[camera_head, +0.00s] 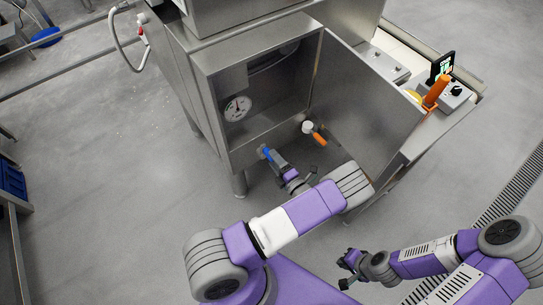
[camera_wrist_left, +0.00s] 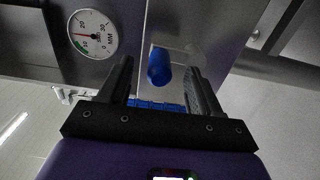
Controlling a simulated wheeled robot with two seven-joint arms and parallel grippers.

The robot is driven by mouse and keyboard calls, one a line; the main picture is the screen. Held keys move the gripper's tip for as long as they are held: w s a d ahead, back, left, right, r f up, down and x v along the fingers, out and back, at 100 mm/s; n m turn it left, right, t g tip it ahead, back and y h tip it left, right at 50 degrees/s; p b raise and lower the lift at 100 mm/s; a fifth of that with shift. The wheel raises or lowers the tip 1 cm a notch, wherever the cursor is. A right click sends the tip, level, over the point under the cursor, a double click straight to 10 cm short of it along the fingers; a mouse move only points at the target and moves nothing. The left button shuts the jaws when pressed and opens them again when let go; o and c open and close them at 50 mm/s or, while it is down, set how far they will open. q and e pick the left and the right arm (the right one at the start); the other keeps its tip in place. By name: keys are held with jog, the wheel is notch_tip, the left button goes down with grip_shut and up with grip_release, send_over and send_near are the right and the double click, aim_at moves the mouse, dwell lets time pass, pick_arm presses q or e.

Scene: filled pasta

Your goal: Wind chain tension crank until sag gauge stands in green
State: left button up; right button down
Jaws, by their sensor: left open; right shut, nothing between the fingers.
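A blue handle grip (camera_head: 265,152), which looks like the crank's, stands at the lower front of the open steel cabinet. My left gripper (camera_head: 273,160) is at it, open. In the left wrist view the blue grip (camera_wrist_left: 158,66) shows between the two spread fingers, with visible gaps on both sides. The round white sag gauge (camera_head: 237,108) is inside the cabinet. In the left wrist view the gauge (camera_wrist_left: 92,34) has a red needle and a green band; the needle points left, apparently above the green. My right gripper (camera_head: 348,262) is shut and empty, low over the floor.
An orange-handled white knob (camera_head: 308,127) sits right of the blue grip. The open cabinet door (camera_head: 365,105) stands to the right of my left gripper. A control box (camera_head: 455,92) and an upright orange handle (camera_head: 436,92) are beyond it.

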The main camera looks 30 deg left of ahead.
pick_arm(q)
jog(key=v, duration=0.6)
jog(key=shift+d, duration=0.1)
dwell(0.4)
jog(key=s+a+f+n+g+h, duration=0.1)
jog(key=s+f+n+g+h, duration=0.25)
jog(key=s+n+g, duration=0.35)
jog(key=s+f+n+g+h, duration=0.35)
jog(key=s+f+n, duration=0.2)
jog(key=s, duration=0.35)
jog(key=s+d+f+n+g+h, duration=0.2)
jog(key=s+d+n+g+h, duration=0.2)
jog(key=s+d+n+h, duration=0.45)
jog(key=w+d+n+t+h, duration=0.2)
jog(key=w+d+n+h, duration=0.3)
jog(key=n, duration=0.6)
jog(key=w+r+n+t, duration=0.3)
jog(key=w+n+t, duration=0.2)
jog(key=n, duration=0.6)
jog(key=shift+a+r+t, duration=0.15)
jog(key=shift+r+t, duration=0.25)
jog(key=shift+t, duration=0.15)
